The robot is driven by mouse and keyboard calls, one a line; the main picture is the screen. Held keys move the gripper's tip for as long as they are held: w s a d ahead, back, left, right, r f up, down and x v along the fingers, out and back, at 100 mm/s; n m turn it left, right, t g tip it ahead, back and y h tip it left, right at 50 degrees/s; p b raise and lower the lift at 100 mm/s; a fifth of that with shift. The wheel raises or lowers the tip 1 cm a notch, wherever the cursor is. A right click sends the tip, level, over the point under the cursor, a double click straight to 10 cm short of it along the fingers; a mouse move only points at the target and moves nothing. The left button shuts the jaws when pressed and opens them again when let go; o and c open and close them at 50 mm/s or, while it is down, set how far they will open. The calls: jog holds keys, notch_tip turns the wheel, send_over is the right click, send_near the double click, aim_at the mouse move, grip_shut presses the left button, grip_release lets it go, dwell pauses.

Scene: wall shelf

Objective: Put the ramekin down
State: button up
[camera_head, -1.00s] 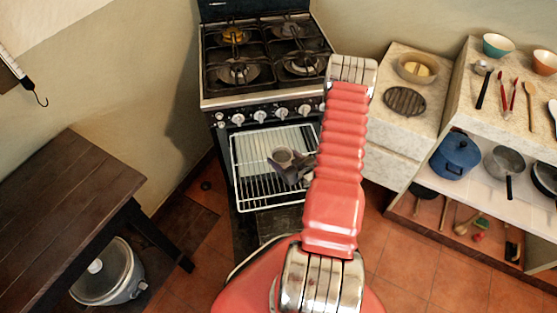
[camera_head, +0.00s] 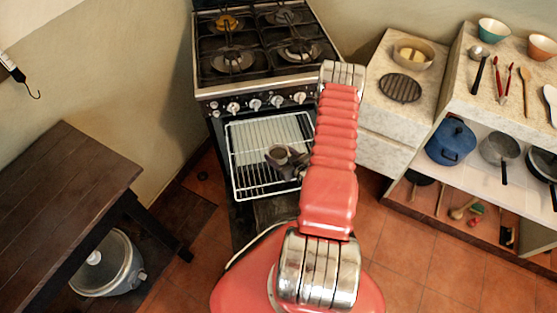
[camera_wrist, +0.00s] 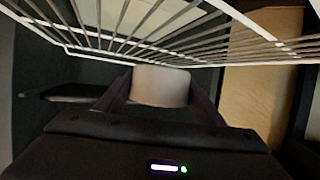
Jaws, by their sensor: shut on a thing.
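The ramekin (camera_wrist: 161,86) is a small pale cup between the two dark fingers of my gripper (camera_wrist: 160,100) in the wrist view. In the head view the ramekin (camera_head: 279,153) looks greyish, and my gripper (camera_head: 285,160) is shut on it. Both appear over the right part of the white wire oven rack (camera_head: 247,160), which sticks out of the stove front. In the wrist view the rack's wires (camera_wrist: 110,42) spread across the top of the picture, close to the ramekin. I cannot tell whether the ramekin touches the rack.
The stove (camera_head: 265,50) stands behind the rack. A dark wooden table (camera_head: 65,200) is at left, with a lidded cooker (camera_head: 105,265) beneath. At right, a counter holds a bowl (camera_head: 413,53) and a grill plate (camera_head: 400,88). Shelves farther right hold a blue pot (camera_head: 451,142).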

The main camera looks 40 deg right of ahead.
jog(key=shift+f, duration=2)
jog(key=shift+f, duration=0.1)
jog(key=o, duration=1.2)
jog(key=v, duration=1.2)
